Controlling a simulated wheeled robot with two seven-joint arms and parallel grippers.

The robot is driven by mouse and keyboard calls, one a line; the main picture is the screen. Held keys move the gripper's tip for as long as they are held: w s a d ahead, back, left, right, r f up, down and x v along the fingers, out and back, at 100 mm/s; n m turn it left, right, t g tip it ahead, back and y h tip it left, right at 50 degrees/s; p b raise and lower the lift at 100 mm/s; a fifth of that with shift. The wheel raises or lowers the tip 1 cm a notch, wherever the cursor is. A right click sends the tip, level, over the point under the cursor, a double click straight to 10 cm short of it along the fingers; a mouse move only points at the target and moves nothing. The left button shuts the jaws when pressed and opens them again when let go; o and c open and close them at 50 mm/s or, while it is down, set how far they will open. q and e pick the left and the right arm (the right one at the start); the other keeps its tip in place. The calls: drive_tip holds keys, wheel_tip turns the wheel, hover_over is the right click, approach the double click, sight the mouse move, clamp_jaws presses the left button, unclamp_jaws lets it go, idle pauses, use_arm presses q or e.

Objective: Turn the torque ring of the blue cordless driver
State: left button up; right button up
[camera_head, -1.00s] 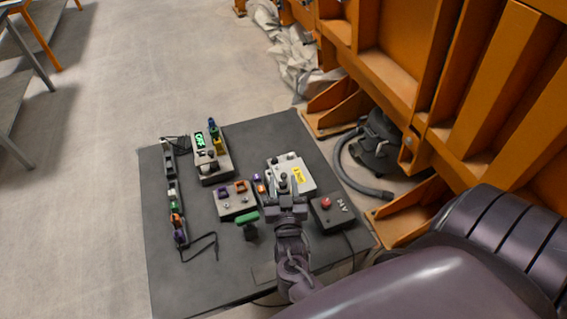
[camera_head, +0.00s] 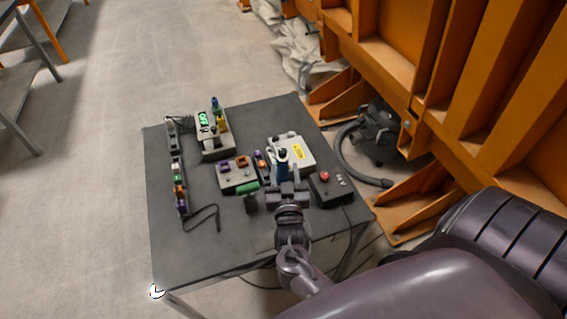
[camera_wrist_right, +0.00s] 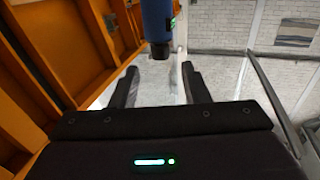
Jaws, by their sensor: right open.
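The blue cordless driver (camera_head: 282,168) stands upright on the dark table, with a dark and white top. Its blue body hangs into the top of the right wrist view (camera_wrist_right: 157,18), ending in a dark collar (camera_wrist_right: 160,50). I cannot make out the torque ring clearly. My right gripper (camera_head: 284,178) is at the near side of the driver. In the right wrist view, its two fingers (camera_wrist_right: 159,78) are open and empty. The driver's dark end lies just beyond the fingertips, between their lines and apparently apart from them. My left gripper is not in view.
A green-topped tool (camera_head: 248,188) stands close left of my gripper. A red-button box (camera_head: 330,186) is close right. The table's (camera_head: 190,250) front left is clear.

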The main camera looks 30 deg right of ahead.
sight(283, 156)
drive_tip(key=shift+w+d+f, duration=0.1)
drive_tip(key=shift+w, duration=0.2)
drive_tip(key=p+x, duration=0.1)
drive_tip(key=x, duration=0.5)
drive_tip(key=shift+w+d+f, duration=0.1)
drive_tip(key=shift+w+d, duration=0.1)
drive_tip(key=shift+w, duration=0.2)
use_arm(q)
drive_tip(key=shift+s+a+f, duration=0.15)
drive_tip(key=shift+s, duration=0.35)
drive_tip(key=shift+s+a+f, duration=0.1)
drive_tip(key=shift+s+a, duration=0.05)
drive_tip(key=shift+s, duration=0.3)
use_arm(e)
drive_tip(key=shift+c, duration=0.4)
